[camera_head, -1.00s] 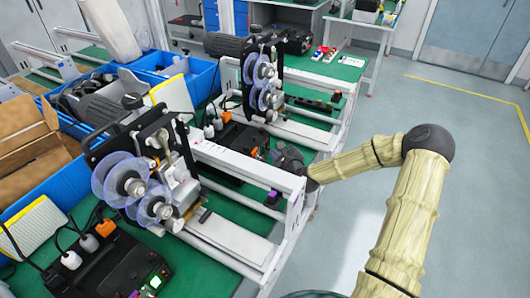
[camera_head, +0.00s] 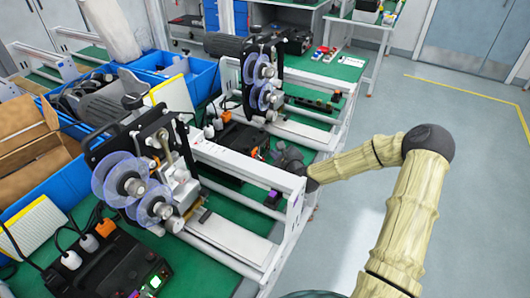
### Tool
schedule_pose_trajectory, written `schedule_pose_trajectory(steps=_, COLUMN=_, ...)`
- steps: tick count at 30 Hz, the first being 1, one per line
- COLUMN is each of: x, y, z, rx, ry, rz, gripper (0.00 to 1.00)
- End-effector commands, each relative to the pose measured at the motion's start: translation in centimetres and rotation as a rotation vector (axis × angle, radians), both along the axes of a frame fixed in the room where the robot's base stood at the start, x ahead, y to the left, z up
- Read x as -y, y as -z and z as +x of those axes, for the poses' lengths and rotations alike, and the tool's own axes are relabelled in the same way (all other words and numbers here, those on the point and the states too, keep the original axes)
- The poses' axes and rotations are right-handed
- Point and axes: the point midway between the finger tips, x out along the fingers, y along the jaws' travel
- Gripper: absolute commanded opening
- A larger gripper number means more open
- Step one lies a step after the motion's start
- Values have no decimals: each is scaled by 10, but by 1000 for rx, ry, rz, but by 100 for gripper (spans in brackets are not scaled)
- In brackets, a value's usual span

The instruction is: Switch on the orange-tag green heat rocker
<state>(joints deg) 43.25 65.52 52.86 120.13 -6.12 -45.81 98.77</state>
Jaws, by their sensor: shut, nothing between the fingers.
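My gripper (camera_head: 284,156), dark grey and shut with nothing in it, is at the front end of the farther black control box (camera_head: 238,138), behind the white frame rail. An orange tag or plug (camera_head: 226,116) sits on top of that box beside white plugs. The gripper and rail hide most of its front panel, so I cannot see its rocker or whether they touch. The nearer black control box (camera_head: 112,268) also has an orange tag (camera_head: 105,228). Its front panel shows a lit green rocker or display (camera_head: 155,281) and small red and green marks.
Two coder machines with clear reels (camera_head: 118,178) stand in white frames (camera_head: 245,165) on green-topped benches. The rail runs close beside my gripper. Blue bins (camera_head: 200,80) and a cardboard box (camera_head: 35,140) lie left. The floor (camera_head: 480,190) on the right is clear.

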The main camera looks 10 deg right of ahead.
Motion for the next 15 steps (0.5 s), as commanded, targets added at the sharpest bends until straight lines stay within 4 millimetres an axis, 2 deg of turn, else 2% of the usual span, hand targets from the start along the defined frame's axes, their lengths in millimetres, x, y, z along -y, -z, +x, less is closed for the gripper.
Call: schedule_pose_trajectory(steps=15, x=-7, y=1, z=5, rx=0, ry=0, rz=0, gripper=0)
